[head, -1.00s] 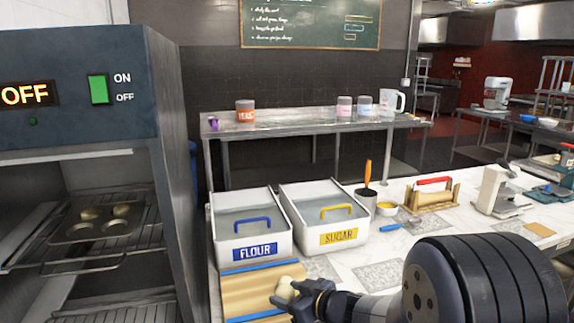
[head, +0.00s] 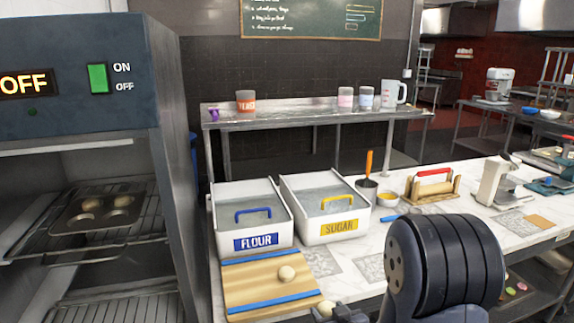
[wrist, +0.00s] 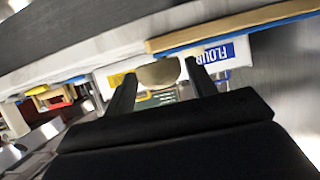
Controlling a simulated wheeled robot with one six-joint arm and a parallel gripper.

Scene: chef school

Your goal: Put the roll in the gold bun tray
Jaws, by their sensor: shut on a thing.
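My gripper (head: 338,312) is at the bottom edge of the head view, in front of the counter, shut on a pale roll (head: 326,308). The wrist view shows this roll (wrist: 160,73) between the two fingers. Another pale roll (head: 287,273) lies on the wooden board with blue strips (head: 245,283). The gold bun tray (head: 72,222) sits on a rack inside the oven at the left, far from my gripper. Two rolls show in its back cups; the front cups look empty.
The oven (head: 165,150) stands open at the left, its panel reading OFF. Flour (head: 255,242) and sugar (head: 337,228) bins stand behind the board.

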